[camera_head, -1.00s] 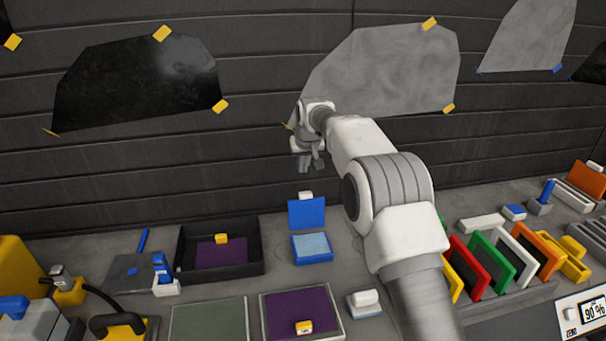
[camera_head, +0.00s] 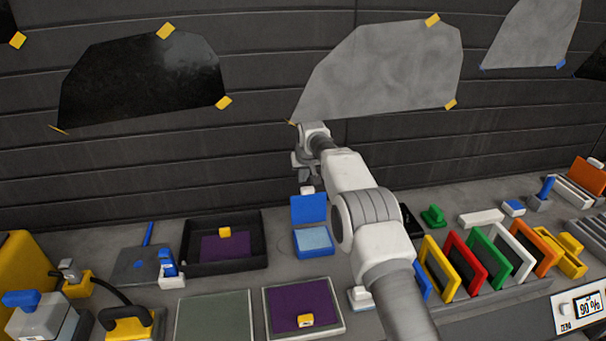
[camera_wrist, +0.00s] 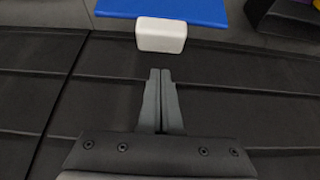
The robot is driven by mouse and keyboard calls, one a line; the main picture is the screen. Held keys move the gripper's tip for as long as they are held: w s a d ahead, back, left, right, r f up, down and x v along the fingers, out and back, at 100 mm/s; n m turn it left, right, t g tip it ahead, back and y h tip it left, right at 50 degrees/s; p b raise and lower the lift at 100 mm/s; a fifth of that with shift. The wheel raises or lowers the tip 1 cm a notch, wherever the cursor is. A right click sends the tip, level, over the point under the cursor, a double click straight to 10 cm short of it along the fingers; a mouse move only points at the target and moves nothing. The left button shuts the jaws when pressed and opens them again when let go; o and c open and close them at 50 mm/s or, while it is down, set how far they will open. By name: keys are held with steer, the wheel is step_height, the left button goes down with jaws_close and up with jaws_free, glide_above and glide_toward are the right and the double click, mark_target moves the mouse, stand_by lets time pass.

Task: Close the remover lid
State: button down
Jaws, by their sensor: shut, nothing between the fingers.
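A small blue box (camera_head: 313,253) with a pale blue inside stands on the bench. Its blue lid (camera_head: 308,209) is raised upright at the back, and a white tab (camera_head: 307,190) sits on the lid's top edge. In the wrist view the lid (camera_wrist: 175,9) is at the top and the white tab (camera_wrist: 161,35) is just beyond my fingertips. My gripper (camera_head: 305,181) is shut and empty, just above the tab in the head view. In the wrist view my gripper (camera_wrist: 160,72) points at the tab, with a gap between.
A black tray (camera_head: 194,263) with a purple pad is left of the box. A purple-topped panel (camera_head: 280,300) lies in front. Coloured frames (camera_head: 470,262) stand in a rack to the right. The dark wall (camera_head: 240,180) rises close behind.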

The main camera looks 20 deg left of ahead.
mark_target(308, 205)
steer(key=shift+s+d+r, duration=0.15)
steer(key=shift+s+d, duration=0.25)
steer(key=shift+s, duration=0.4)
steer(key=shift+s+d+r, duration=0.15)
steer(key=shift+s+d, duration=0.2)
steer(key=shift+s, duration=0.4)
steer(key=shift+s+f+b, duration=0.1)
steer(key=shift+f+b, duration=0.05)
steer(key=shift+b, duration=0.15)
